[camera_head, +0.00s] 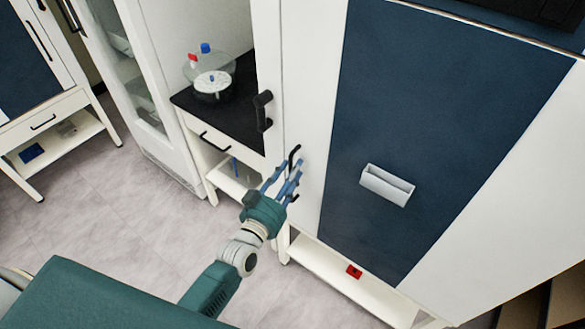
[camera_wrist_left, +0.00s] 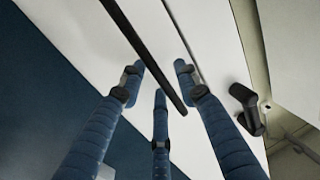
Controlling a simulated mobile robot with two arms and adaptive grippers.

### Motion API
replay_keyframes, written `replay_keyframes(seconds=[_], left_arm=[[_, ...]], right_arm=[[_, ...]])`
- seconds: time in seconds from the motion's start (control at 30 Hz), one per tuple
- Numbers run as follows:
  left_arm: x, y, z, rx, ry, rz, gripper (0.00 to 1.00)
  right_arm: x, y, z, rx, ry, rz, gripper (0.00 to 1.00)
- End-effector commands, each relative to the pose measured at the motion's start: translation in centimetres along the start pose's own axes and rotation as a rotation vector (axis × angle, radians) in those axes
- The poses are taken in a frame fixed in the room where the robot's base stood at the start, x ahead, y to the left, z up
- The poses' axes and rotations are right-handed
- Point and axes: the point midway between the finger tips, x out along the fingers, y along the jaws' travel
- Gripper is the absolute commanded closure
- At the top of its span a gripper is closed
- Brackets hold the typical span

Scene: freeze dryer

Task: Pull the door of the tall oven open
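The tall oven is the large white cabinet with a dark blue front panel (camera_head: 430,110) at the right of the head view. A slim black handle (camera_head: 294,158) stands on the white strip at its left edge. The handle shows in the left wrist view as a long slanting black bar (camera_wrist_left: 145,52). My left gripper (camera_head: 285,178) has blue fingers and is at the lower part of this handle. In the wrist view its fingers (camera_wrist_left: 160,85) are spread, with the bar running between them and visible gaps. I cannot tell whether any finger touches it. The door looks shut.
A second, thicker black handle (camera_head: 263,110) is on the white panel to the left; it also shows in the wrist view (camera_wrist_left: 246,110). A grey box-shaped holder (camera_head: 387,185) sticks out from the blue panel. A black-topped bench (camera_head: 235,115) carries glassware. Grey floor lies open at left.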

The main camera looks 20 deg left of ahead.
Motion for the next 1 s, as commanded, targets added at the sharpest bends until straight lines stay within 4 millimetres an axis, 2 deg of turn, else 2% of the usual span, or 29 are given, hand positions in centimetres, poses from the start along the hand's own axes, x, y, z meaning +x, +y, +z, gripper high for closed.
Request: replay_keyframes(seconds=[0.37,0.5,0.53,0.83,1.0], left_arm=[[0.6,0.0,0.0,0.000,-0.001,0.000,0.68],[0.6,0.0,0.0,0.000,-0.001,0.000,0.96],[0.6,0.0,0.0,0.000,0.000,0.000,1.00],[0.4,0.0,0.0,-0.001,0.000,-0.004,1.00],[-0.9,-0.1,-0.1,-0.003,-0.004,-0.027,1.00]], right_arm=[[-0.1,0.0,-0.1,0.000,0.001,0.000,0.60],[-0.1,0.0,0.0,0.000,0.000,0.000,0.60],[-0.1,0.0,0.0,0.000,0.000,0.000,0.60],[-0.2,0.0,0.1,0.000,-0.003,0.000,0.60],[-0.9,0.0,0.1,0.000,-0.004,0.000,0.60]])
